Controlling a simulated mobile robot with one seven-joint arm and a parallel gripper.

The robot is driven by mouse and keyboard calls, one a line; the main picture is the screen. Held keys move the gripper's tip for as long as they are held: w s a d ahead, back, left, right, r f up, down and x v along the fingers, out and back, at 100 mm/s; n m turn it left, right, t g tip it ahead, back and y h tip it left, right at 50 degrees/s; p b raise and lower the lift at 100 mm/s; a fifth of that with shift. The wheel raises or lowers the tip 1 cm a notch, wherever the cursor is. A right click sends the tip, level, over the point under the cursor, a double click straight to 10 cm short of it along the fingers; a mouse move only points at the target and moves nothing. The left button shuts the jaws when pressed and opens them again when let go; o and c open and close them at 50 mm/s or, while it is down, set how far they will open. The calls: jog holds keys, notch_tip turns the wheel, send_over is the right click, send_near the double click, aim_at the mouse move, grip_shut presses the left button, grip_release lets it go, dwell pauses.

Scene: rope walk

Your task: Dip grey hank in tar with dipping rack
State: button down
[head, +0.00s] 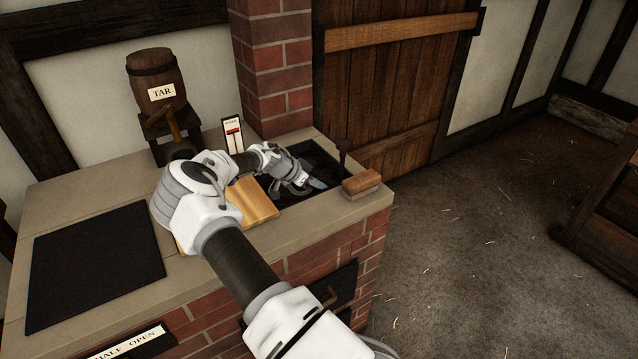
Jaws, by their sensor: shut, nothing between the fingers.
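My gripper (316,184) is shut and empty, over or just inside a dark sunken basin (318,155) in the brick counter's top. My forearm and wrist hide part of the basin. A wooden barrel (158,75) labelled TAR stands on a dark stand at the counter's back, with a wooden handle at its front. A thin dark upright piece (342,156) stands at the basin's right edge; I cannot tell if it belongs to a dipping rack. I cannot make out a grey hank; the basin's contents are too dark to tell.
A wooden block with a grey underside (362,182) sits on the counter's right rim. A yellowish wooden board (252,202) lies left of the basin, partly behind my arm. A gauge with a red marker (232,135) stands behind. A black plate (95,262) covers the left counter.

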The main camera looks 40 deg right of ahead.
jog(key=shift+f, duration=0.15)
notch_tip(320, 180, down, 4)
jog(key=b, duration=0.4)
jog(key=shift+f, duration=0.2)
jog(key=shift+s, duration=0.1)
jog(key=shift+a+f, duration=0.1)
notch_tip(320, 180, up, 8)
jog(key=p, duration=0.4)
jog(key=shift+r, duration=0.25)
jog(key=r+p+v, duration=0.1)
jog(key=v, duration=1)
jog(key=s+a+r+n+t+y, duration=0.1)
jog(key=s+a+r+n+y, duration=0.3)
jog(key=s, duration=0.6)
jog(key=shift+a+r+n+y+p, duration=0.4)
jog(key=shift+a+r+y, duration=1.1)
jog(key=shift+a, duration=0.75)
